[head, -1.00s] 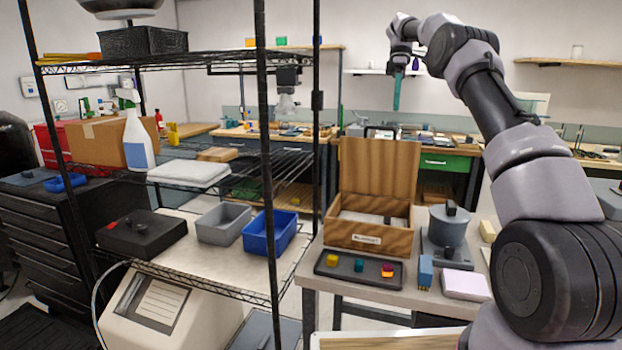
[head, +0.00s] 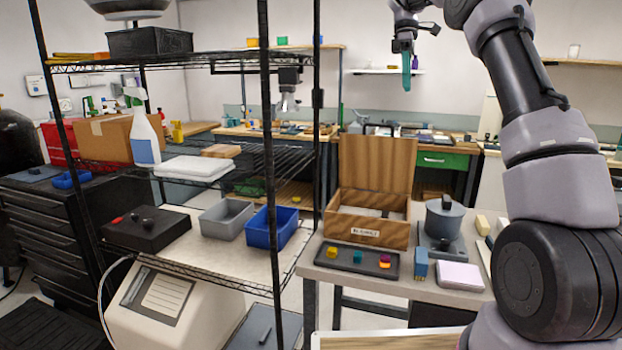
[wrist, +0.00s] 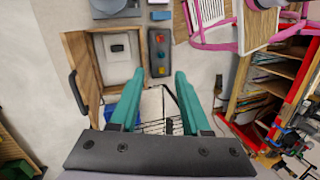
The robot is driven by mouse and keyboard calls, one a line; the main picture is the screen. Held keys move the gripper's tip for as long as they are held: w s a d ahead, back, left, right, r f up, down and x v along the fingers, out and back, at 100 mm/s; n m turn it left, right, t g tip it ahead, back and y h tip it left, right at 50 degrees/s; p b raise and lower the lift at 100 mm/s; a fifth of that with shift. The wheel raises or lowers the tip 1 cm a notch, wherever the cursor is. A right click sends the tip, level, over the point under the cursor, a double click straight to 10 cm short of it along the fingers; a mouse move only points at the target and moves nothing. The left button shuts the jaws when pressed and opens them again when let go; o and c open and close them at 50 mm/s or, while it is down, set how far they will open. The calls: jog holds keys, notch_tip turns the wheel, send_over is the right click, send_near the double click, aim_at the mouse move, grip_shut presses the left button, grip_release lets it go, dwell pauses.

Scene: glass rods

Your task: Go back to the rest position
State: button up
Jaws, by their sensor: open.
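My gripper (head: 406,72) is raised high above the workbench in the head view, with its green fingers pointing down. In the wrist view my gripper (wrist: 151,100) shows two green fingers spread apart with nothing between them. The open wooden box (head: 368,232) stands on the bench below, its lid up, and it also shows in the wrist view (wrist: 88,78). The dark tray (head: 345,262) with small coloured pieces lies in front of the box. My gripper is well clear of both.
A wire shelf (head: 215,255) on the left holds a grey bin (head: 226,219) and a blue bin (head: 270,232). A grey pot (head: 444,219), a blue block (head: 421,262) and a pale pad (head: 460,276) sit on the bench. The air around my gripper looks free.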

jog(key=s+r+m+t, duration=0.2)
jog(key=s+r+m, duration=0.1)
jog(key=s, duration=0.6)
jog(key=s+r+m+t, duration=0.2)
jog(key=s+m, duration=0.1)
jog(key=s, duration=0.7)
jog(key=s+a+f+m+t+y, duration=0.1)
jog(key=s+f+m+t, duration=0.2)
jog(key=s+f+m, duration=0.2)
jog(key=s+a+f+m+t+y, duration=0.1)
jog(key=s+f+m+t, duration=0.2)
jog(key=s, duration=0.8)
jog(key=f+m, duration=0.2)
jog(key=m, duration=0.1)
jog(key=shift+s+t, duration=0.2)
jog(key=shift+t, duration=0.1)
